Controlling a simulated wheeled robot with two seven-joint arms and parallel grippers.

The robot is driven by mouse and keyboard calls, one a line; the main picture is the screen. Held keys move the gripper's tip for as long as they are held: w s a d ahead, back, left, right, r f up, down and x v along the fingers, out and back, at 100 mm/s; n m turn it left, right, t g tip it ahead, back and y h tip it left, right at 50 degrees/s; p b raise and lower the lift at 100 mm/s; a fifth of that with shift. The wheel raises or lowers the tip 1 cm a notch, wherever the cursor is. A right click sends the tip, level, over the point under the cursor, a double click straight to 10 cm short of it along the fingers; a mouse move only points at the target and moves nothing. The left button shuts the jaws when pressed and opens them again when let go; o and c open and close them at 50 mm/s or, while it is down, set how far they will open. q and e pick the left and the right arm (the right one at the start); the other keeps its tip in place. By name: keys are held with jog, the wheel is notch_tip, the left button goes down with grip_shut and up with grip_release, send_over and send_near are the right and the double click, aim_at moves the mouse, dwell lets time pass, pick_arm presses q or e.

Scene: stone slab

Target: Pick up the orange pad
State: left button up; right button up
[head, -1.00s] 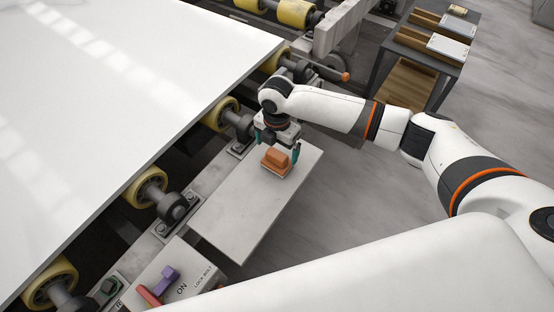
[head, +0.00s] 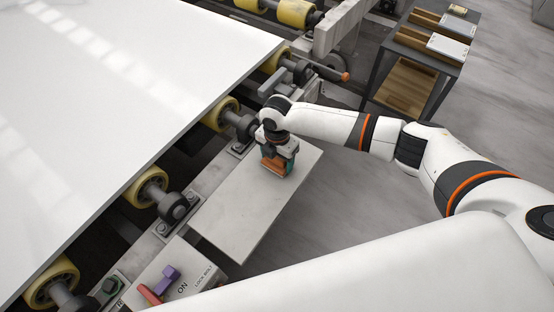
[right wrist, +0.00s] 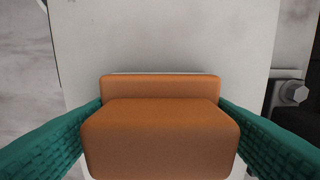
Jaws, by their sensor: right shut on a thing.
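The orange pad (head: 274,167) is a block with a narrower raised grip, at the far end of the grey shelf plate (head: 238,208) beside the slab line. My right gripper (head: 277,162) is over it from above, with its fingers on either side. In the right wrist view the pad (right wrist: 160,135) fills the middle, and the green fingers (right wrist: 160,130) press on its left and right sides. The gripper is shut on the pad. I cannot tell whether the pad's underside still touches the plate. My left gripper is not in view.
The large white slab (head: 110,90) lies on yellow rollers (head: 151,188) at the left. A panel with purple and red levers (head: 168,278) is at the near end. A dark rack (head: 415,75) stands at the back right. Most of the shelf plate is bare.

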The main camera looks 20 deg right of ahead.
jog(key=shift+r, duration=0.15)
notch_tip(320, 180, up, 10)
jog(key=shift+f, duration=0.1)
dwell(0.3)
